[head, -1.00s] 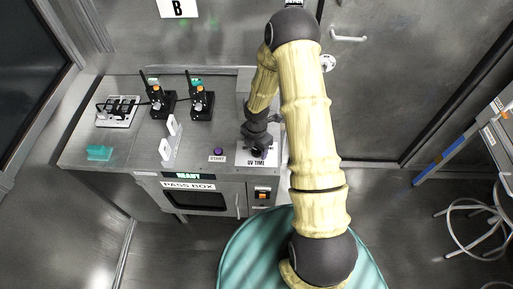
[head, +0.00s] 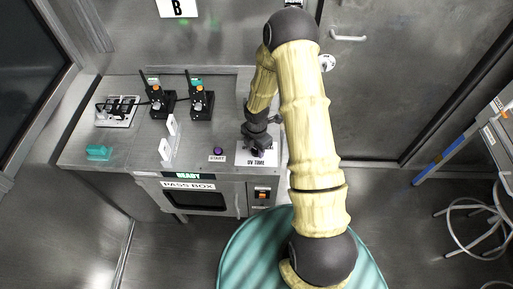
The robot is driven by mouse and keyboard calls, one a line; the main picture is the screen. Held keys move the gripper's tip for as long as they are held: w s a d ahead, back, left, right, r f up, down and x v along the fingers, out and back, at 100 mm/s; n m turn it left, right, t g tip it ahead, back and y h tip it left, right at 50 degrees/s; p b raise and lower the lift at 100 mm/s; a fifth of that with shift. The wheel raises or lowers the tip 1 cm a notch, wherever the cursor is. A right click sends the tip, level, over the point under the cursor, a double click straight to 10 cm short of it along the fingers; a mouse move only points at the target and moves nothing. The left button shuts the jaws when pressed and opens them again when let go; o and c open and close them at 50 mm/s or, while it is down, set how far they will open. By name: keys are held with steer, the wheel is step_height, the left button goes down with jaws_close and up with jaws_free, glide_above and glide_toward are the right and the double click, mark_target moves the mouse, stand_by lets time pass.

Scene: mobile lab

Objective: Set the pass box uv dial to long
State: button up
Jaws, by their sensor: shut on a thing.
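The pass box (head: 188,186) is built into the front of the metal counter, with a green-lit READY display (head: 188,175) above its label. The UV TIME plate (head: 243,160) is a white panel on the counter top near the right end. My gripper (head: 258,152) points down over this plate and is shut on the UV dial there. The gripper hides nearly all of the dial, so its setting and the dial markings cannot be read.
A purple START button (head: 218,151) sits left of the plate. White upright brackets (head: 166,149), a teal block (head: 98,152), two black devices (head: 202,103) and a socket panel (head: 117,111) stand farther left. An orange switch (head: 262,194) is on the front.

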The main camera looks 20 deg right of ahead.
steer(key=m+b, duration=0.1)
steer(key=m, duration=0.6)
steer(key=m+b, duration=0.2)
steer(key=m, duration=0.9)
steer(key=shift+m+b, duration=0.35)
steer(key=shift+m, duration=0.05)
steer(key=m, duration=0.4)
steer(key=shift+w+m, duration=0.1)
steer(key=shift+m, duration=0.2)
steer(key=o, duration=1)
steer(key=shift+r, duration=0.15)
